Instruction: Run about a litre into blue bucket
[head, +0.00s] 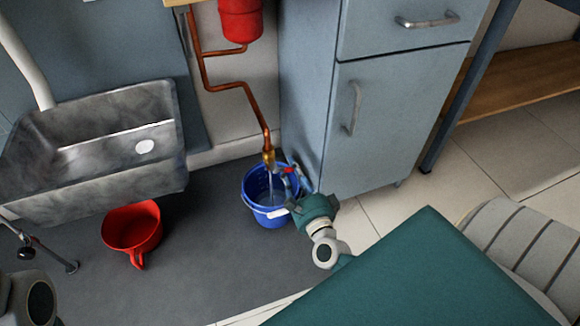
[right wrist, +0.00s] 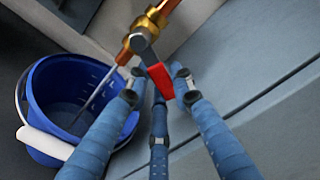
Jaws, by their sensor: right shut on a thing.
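The blue bucket (head: 262,214) stands upright on the dark mat under a brass tap (head: 268,157) on a copper pipe. A thin stream of water (head: 271,186) runs from the tap into the bucket; some water seems to lie inside, but its level is hard to read. My right gripper (head: 291,174) is at the tap, right of the stream. In the right wrist view, its blue fingers (right wrist: 158,82) are closed around the tap's red lever (right wrist: 161,80), and the bucket (right wrist: 40,82) shows at left. My left gripper is out of view.
A grey-blue cabinet (head: 325,120) stands close right of the blue bucket. The dark mat (head: 200,290) is clear in front.

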